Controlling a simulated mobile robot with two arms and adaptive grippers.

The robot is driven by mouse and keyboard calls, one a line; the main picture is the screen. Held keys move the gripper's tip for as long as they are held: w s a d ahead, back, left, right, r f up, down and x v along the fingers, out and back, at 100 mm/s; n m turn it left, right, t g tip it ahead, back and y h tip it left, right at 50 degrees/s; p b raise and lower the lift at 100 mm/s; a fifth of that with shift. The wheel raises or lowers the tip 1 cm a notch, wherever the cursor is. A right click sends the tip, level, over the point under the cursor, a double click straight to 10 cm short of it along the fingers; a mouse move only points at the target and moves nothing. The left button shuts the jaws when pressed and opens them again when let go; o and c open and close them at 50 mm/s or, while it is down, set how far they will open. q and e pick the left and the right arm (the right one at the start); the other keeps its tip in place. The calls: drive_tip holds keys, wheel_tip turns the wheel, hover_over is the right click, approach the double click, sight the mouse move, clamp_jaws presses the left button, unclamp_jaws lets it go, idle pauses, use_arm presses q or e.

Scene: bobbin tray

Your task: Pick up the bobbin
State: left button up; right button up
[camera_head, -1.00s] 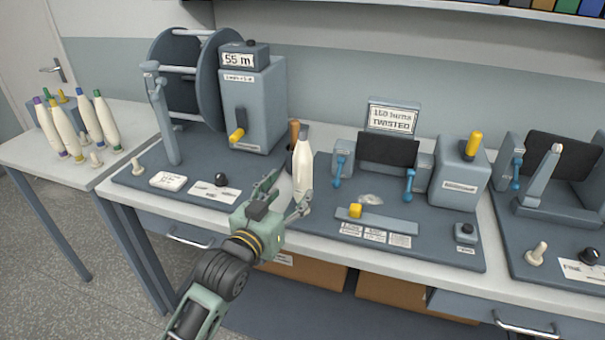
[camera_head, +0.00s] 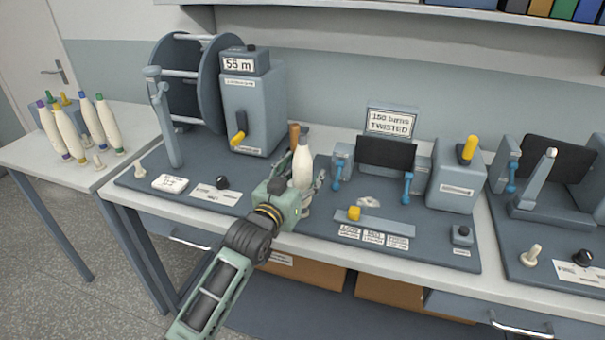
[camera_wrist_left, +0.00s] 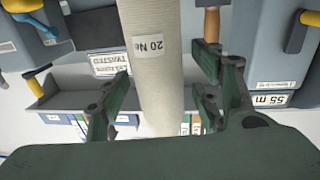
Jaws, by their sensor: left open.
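In the left wrist view the bobbin (camera_wrist_left: 155,75) is close, with a "20 Ne" label. My left gripper (camera_head: 302,185) is open at the bobbin. Its fingers stand on either side of the bobbin, with a visible gap to each in the wrist view (camera_wrist_left: 155,100). The gripper body hides the lower left of the bobbin in the head view. My right gripper is not in view.
The reel machine (camera_head: 250,110) stands left of the bobbin and a wooden handle (camera_head: 294,135) close behind it. The twist tester (camera_head: 385,152) is to the right. More bobbins (camera_head: 70,132) stand on the side table at far left.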

use_arm(q)
drive_tip(key=c, duration=1.3)
drive_tip(key=shift+c, duration=0.2)
drive_tip(key=shift+r, duration=0.1)
